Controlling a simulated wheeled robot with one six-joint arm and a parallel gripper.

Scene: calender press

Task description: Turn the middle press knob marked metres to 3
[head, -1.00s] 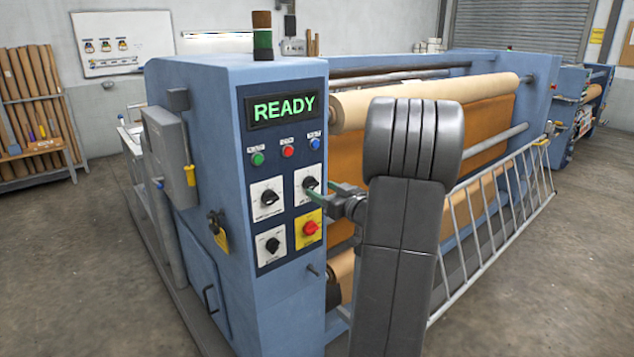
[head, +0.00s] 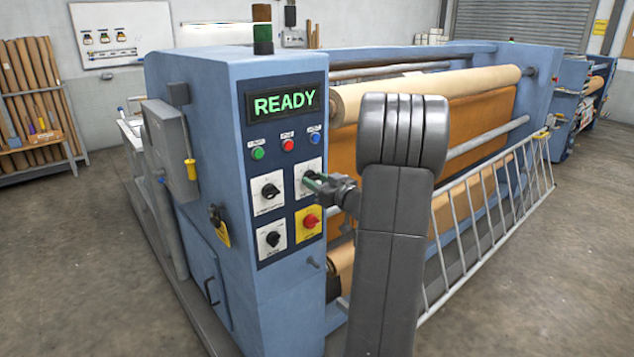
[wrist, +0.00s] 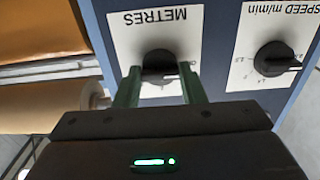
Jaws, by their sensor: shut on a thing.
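The metres knob (wrist: 159,62) is a black dial on a white plate marked METRES (wrist: 132,46), upside down in the wrist view. My gripper (wrist: 160,72) has one green finger on each side of the knob and is shut on it. In the head view my gripper (head: 313,183) reaches the upper right dial plate (head: 310,167) from the right. The fingers hide most of the knob there. The knob's pointer and most scale numbers are hidden or too small to read.
The speed knob (wrist: 277,58) is beside it, on its own plate. A red switch (head: 310,221) on yellow sits just below my gripper, and another black knob (head: 272,239) is at lower left. The display (head: 285,103) reads READY. Rollers (head: 430,96) stand right of the panel.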

